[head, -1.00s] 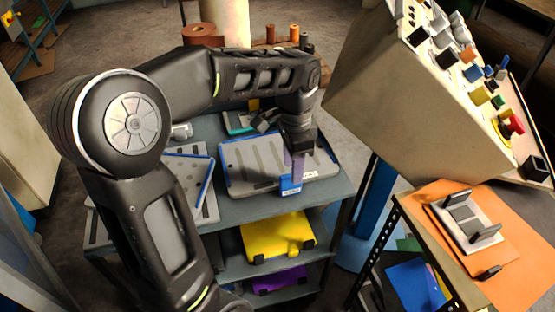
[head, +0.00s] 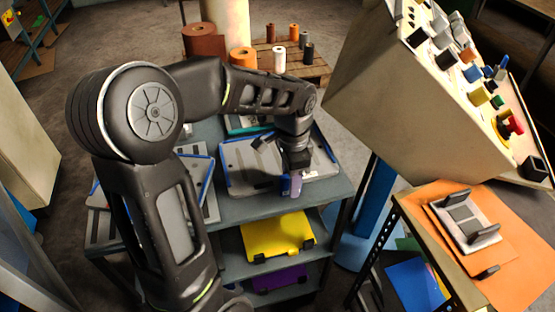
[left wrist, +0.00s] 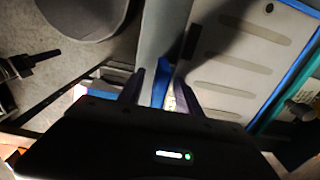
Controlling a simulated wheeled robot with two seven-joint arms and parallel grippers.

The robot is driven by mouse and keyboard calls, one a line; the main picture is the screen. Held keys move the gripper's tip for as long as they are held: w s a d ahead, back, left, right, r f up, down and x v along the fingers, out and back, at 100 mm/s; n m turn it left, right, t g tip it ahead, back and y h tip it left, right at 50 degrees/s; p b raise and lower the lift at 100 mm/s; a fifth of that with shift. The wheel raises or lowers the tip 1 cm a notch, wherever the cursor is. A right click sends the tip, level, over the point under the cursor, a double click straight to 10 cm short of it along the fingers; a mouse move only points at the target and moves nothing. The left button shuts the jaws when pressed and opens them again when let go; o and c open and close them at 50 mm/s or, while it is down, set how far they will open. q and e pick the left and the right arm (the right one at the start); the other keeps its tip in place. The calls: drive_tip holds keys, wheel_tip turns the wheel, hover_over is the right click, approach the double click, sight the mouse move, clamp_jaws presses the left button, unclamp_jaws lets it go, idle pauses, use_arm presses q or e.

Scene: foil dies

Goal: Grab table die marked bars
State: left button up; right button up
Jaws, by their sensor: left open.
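A grey die plate with several long bar-shaped slots and blue edging (head: 240,160) lies on the top of the grey cart (head: 255,207). The left wrist view shows its slotted face (left wrist: 235,60) at the right. My left gripper (head: 291,186) points down at the plate's front edge. In the left wrist view, its open fingers (left wrist: 160,88) stand on either side of a blue tab (left wrist: 161,78) at the plate's edge. Whether they touch the tab cannot be told. In the head view the gripper mostly hides the tab. My right gripper is not in view.
Another blue-edged plate (head: 203,180) lies on the cart's left. Yellow (head: 275,240) and purple (head: 278,280) pieces sit on lower shelves. A cream control console (head: 385,120) stands close on the right. A grey fixture (head: 465,220) rests on an orange mat (head: 525,260).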

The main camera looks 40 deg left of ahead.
use_arm(q)
drive_tip(key=shift+c, duration=0.2)
clamp_jaws()
idle(1.1)
drive_tip(key=shift+r, duration=0.1)
